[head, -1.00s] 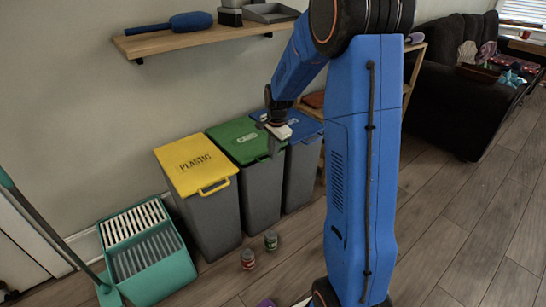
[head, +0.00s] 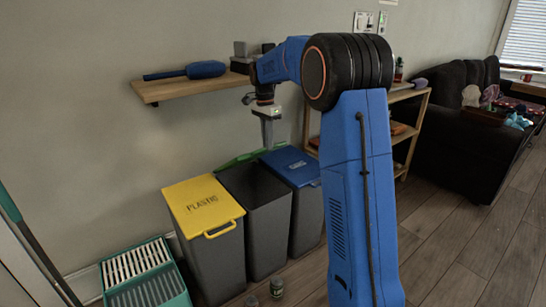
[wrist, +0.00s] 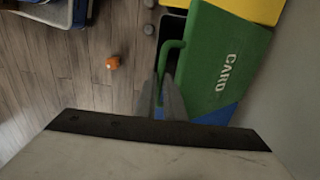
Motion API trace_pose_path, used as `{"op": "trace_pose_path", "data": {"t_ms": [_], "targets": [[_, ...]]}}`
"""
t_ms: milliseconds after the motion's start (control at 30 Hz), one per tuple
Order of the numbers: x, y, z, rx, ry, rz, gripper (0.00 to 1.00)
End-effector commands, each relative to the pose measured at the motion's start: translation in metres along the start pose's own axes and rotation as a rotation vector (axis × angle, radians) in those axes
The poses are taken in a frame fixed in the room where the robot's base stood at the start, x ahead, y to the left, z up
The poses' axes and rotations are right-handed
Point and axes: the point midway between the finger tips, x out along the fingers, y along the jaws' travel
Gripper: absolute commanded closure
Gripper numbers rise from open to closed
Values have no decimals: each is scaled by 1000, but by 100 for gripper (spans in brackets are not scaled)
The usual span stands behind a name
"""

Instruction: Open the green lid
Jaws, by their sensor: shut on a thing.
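The green lid (head: 238,160) is tilted up at the back of the middle grey bin (head: 262,235), whose dark inside shows from above. In the wrist view the lid (wrist: 222,62), marked CARD, fills the right-centre, with its green handle (wrist: 166,58) on the left side. My gripper (head: 267,142) is above the bin at the raised lid. In the wrist view its fingers (wrist: 168,98) are closed at the handle; the exact contact is partly hidden.
The yellow PLASTIC lid (head: 203,204) is shut on the left bin, and the blue lid (head: 291,167) is shut on the right. A wall shelf (head: 190,85) hangs above. Cans (head: 277,287) stand on the floor in front. Wooden shelves (head: 412,125) are at right.

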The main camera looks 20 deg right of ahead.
Motion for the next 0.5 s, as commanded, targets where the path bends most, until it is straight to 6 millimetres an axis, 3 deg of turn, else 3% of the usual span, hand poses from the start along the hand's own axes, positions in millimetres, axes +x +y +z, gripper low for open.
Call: {"op": "trace_pose_path", "data": {"t_ms": [33, 200, 500], "targets": [[0, -11, 1, -3, -1, -8, 100], [-11, -20, 2, -3, -3, -5, 100], [-15, -23, 2, -3, -5, -1, 100]]}}
